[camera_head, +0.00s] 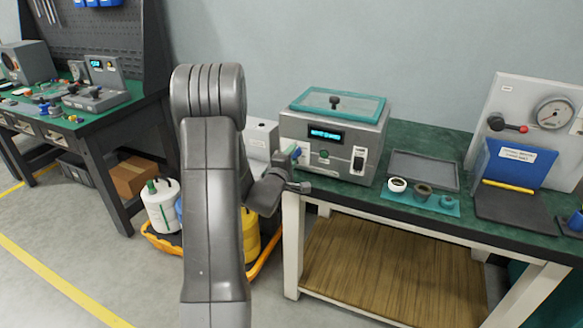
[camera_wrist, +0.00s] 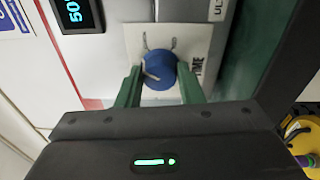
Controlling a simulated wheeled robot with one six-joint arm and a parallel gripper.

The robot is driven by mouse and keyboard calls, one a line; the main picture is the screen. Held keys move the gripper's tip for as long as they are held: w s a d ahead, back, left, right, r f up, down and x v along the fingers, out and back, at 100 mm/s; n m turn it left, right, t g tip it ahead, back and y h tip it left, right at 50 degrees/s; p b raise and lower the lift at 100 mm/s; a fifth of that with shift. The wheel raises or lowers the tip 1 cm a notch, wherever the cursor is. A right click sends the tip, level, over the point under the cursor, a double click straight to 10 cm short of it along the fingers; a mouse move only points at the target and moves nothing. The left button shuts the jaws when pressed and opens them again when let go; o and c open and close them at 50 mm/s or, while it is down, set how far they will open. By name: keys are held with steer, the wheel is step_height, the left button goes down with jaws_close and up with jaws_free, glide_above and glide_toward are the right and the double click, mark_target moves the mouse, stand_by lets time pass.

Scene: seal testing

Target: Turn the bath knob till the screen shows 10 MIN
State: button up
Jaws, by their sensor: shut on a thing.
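The bath (camera_head: 293,126) is a grey box with a teal-edged lid on the green bench. Its lit screen (camera_head: 326,134) is too small to read in the head view. In the wrist view, part of the screen (camera_wrist: 78,12) shows, turned sideways, with "50" readable and the rest cut off. The blue bath knob (camera_wrist: 158,68) sits on a pale plate marked TIME. My gripper (camera_wrist: 160,80) has its green fingers shut on the knob's two sides.
A green button (camera_head: 324,154) and a white-and-black switch (camera_head: 358,159) are on the bath front. Right of it are a grey tray (camera_head: 425,168), several rings on a teal mat (camera_head: 447,207) and a gauge panel (camera_head: 512,95). White and yellow containers stand on the floor behind my arm.

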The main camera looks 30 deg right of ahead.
steer(key=m+b, duration=0.3)
steer(key=m, duration=0.1)
steer(key=shift+f+b, duration=0.35)
steer(key=m+b, duration=0.3)
steer(key=shift+m+h, duration=0.4)
steer(key=m+b, duration=0.2)
steer(key=m, duration=0.2)
steer(key=shift+w+a, duration=0.1)
steer(key=m+b, duration=0.2)
steer(key=m, duration=0.1)
steer(key=shift+r+m+g, duration=0.1)
steer(key=shift+m+g, duration=0.3)
steer(key=m+b, duration=0.1)
steer(key=m, duration=0.3)
steer(key=shift+w+h, duration=0.1)
steer(key=shift+h, duration=0.3)
steer(key=m+b, duration=0.2)
steer(key=m, duration=0.2)
steer(key=shift+a+r+m+g, duration=0.1)
steer(key=shift+m+g, duration=0.3)
steer(key=m+b, duration=0.1)
steer(key=m, duration=0.2)
steer(key=shift+m, duration=0.3)
steer(key=shift+r+m+g+b, duration=0.1)
steer(key=shift+m+g+b, duration=0.25)
steer(key=shift+m, duration=1.55)
